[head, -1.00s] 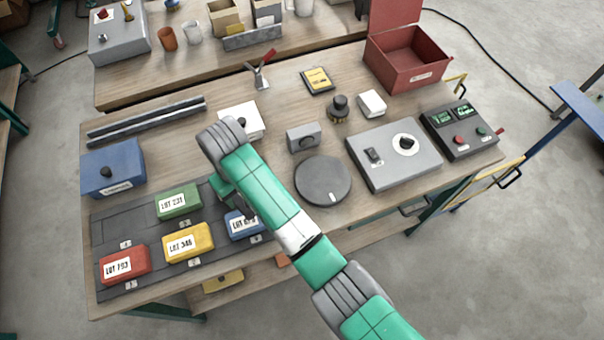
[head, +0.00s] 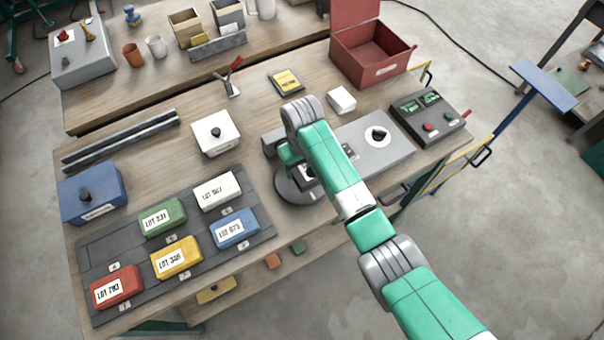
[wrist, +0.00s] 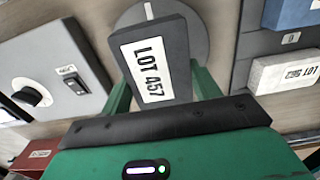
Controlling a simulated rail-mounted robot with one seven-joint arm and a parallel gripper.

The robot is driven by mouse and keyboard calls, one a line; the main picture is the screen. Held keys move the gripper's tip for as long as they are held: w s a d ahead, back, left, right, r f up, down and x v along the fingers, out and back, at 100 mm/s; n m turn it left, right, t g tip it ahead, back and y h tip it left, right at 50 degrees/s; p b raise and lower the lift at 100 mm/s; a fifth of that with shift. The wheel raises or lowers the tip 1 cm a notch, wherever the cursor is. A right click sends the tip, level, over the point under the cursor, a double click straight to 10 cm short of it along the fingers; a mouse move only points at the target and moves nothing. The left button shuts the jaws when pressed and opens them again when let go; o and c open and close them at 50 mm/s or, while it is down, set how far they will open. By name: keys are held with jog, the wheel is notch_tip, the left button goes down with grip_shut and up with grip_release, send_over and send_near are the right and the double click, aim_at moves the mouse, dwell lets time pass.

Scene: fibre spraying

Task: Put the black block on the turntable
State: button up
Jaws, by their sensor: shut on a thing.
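The black block (wrist: 152,60), labelled LOT 457, is between the green fingers of my gripper (wrist: 160,88) in the wrist view. My gripper is shut on it. The round grey turntable (wrist: 196,30) shows behind the block, with a white mark on its face. In the head view the turntable (head: 284,189) is partly hidden under my arm, with my gripper (head: 303,170) over it. The block is mostly hidden there. I cannot tell whether it touches the turntable.
A dark mat (head: 95,252) to the left holds several labelled colour blocks. A grey switch box (head: 392,152) stands right of the turntable. A white box with a knob (head: 216,134) stands behind left. A red open bin (head: 372,55) is at the back.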

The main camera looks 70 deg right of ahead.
aim_at(302, 173)
jog(key=shift+f+b, duration=0.3)
jog(key=shift+f, duration=1.85)
jog(key=shift+f, duration=0.1)
jog(key=o, duration=1.4)
jog(key=shift+c, duration=0.2)
notch_tip(302, 173, up, 12)
jog(key=shift+r+p, duration=0.1)
jog(key=shift+p, duration=0.65)
jog(key=shift+w, duration=0.1)
